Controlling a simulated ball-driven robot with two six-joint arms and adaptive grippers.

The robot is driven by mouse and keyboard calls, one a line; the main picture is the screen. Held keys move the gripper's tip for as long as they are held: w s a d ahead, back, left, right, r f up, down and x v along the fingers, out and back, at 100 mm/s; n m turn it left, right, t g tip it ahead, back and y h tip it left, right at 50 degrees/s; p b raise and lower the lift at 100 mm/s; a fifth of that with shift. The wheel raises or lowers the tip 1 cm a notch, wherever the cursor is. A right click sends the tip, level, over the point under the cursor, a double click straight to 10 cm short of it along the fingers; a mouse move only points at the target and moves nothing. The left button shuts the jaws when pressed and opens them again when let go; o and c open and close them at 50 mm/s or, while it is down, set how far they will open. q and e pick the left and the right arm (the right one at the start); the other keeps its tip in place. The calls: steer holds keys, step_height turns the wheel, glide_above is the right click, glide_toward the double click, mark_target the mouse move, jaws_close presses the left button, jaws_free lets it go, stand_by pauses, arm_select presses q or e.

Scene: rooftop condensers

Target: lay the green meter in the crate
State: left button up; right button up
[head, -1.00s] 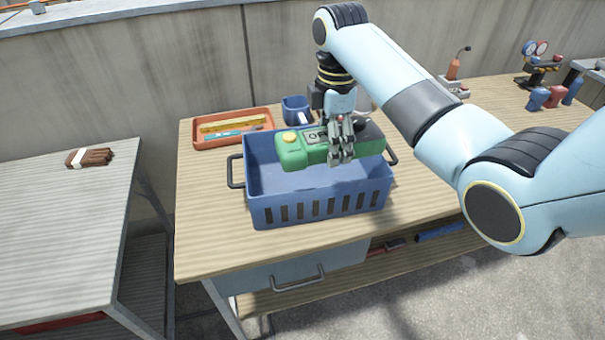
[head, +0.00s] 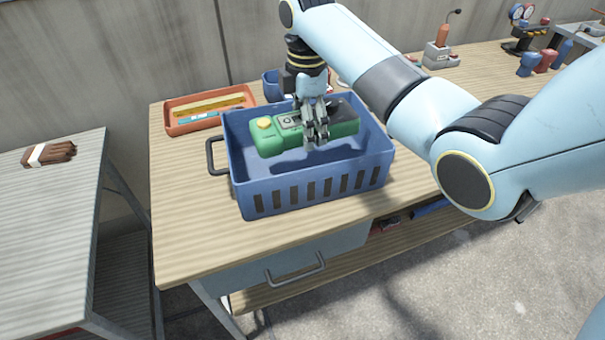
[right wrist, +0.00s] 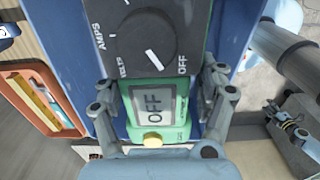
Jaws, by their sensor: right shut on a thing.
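The green meter (head: 340,129) has a yellow button, a dark panel and a display. It lies level inside the blue crate (head: 310,190), below the rim line at the front; whether it touches the crate floor I cannot tell. My right gripper (head: 316,140) is shut on the meter from above, across its middle.
An orange tray (head: 180,129) with a yellow level and other tools stands behind the crate at left. A blue cup (head: 270,84) is behind the crate. A glove (head: 50,154) lies on the grey table at left. The bench front is clear.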

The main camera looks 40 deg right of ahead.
steer(key=shift+f, duration=0.55)
step_height(320, 180, down, 5)
steer(key=shift+f+b, duration=0.2)
steer(key=shift+b, duration=0.2)
arm_select(q)
steer(key=shift+w+f+b, duration=0.15)
steer(key=shift+f+b, duration=0.05)
steer(key=shift+f, duration=0.3)
steer(key=shift+w+f+b, duration=0.15)
steer(key=shift+f, duration=0.35)
arm_select(e)
steer(key=shift+f, duration=2.05)
steer(key=o, duration=1.6)
steer(key=shift+s+f, duration=0.1)
steer(key=shift+f, duration=0.05)
steer(key=shift+o, duration=0.2)
step_height(320, 180, up, 12)
steer(key=shift+r+p, duration=0.15)
steer(key=shift+p, duration=0.55)
arm_select(q)
steer(key=shift+r, duration=0.7)
